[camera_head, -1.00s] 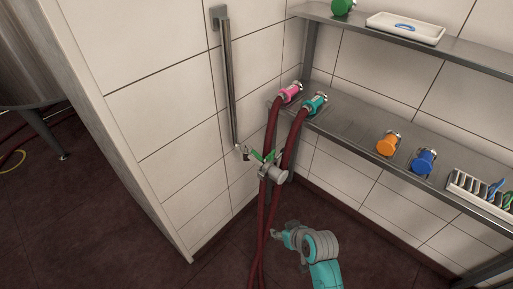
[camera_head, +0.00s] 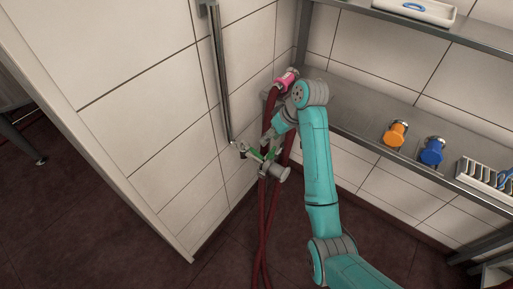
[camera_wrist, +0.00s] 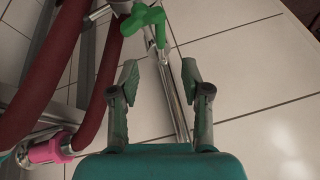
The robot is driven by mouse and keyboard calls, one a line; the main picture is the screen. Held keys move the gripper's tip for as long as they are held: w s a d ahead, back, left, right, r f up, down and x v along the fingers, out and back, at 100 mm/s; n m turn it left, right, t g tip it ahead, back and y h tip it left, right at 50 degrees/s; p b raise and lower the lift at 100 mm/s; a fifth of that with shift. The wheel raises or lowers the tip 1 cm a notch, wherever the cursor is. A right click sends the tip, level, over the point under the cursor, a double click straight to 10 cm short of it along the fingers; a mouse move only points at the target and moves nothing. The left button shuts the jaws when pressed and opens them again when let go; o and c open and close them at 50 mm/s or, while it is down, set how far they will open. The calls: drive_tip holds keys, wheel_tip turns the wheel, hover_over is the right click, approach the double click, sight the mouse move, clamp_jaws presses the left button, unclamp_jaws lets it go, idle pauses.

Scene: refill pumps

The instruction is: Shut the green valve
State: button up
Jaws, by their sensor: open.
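The green valve handle (camera_head: 254,157) sits on a metal pipe fitting in front of the tiled wall, partly hidden by my gripper in the head view. In the wrist view the green valve handle (camera_wrist: 143,18) is at the top, with a lobed grip and a stem running down to the right. My gripper (camera_wrist: 160,72) is open and empty. Its two fingertips point toward the handle, with a visible gap between them and it. In the head view my gripper (camera_head: 268,141) is just above the valve.
Dark red hoses (camera_head: 264,215) hang by the valve; they pass left of my fingers in the wrist view (camera_wrist: 53,65). A vertical metal pipe (camera_head: 219,80) runs along the wall.

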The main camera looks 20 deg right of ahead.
sight(257, 152)
drive_tip(key=x, duration=1)
drive_tip(key=shift+w+a+f, duration=0.1)
drive_tip(key=shift+a+f, duration=0.05)
drive_tip(key=shift+f, duration=0.15)
clamp_jaws()
